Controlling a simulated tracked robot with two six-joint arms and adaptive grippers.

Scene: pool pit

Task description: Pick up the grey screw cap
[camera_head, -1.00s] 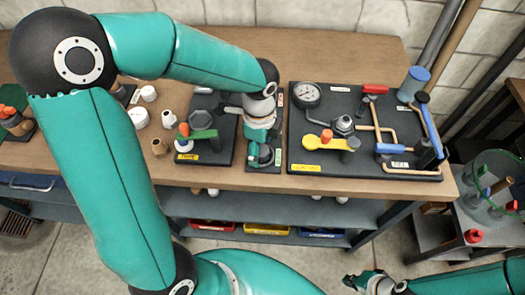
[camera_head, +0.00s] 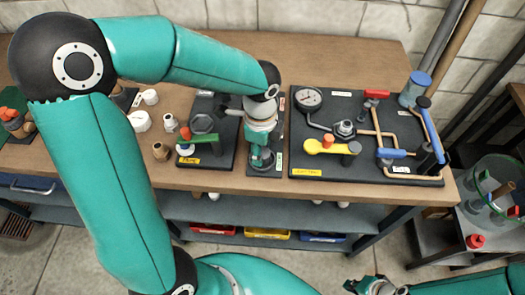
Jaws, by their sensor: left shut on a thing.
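My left gripper (camera_head: 260,152) reaches down over a narrow dark board (camera_head: 258,171) near the bench's front edge. It is shut on a small dark grey round piece (camera_head: 262,161), which seems to be the grey screw cap. The fingers hide much of this piece. I cannot tell whether it still touches the board or what is under it. My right gripper (camera_head: 371,284) is low at the bottom right, in front of the bench and away from the cap. Its fingers are too small and dark to read.
A board with a gauge (camera_head: 308,98), pipes and a yellow lever (camera_head: 322,146) stands close on the right. White fittings (camera_head: 139,121) lie further left. Coloured bins (camera_head: 267,235) sit on the shelf below.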

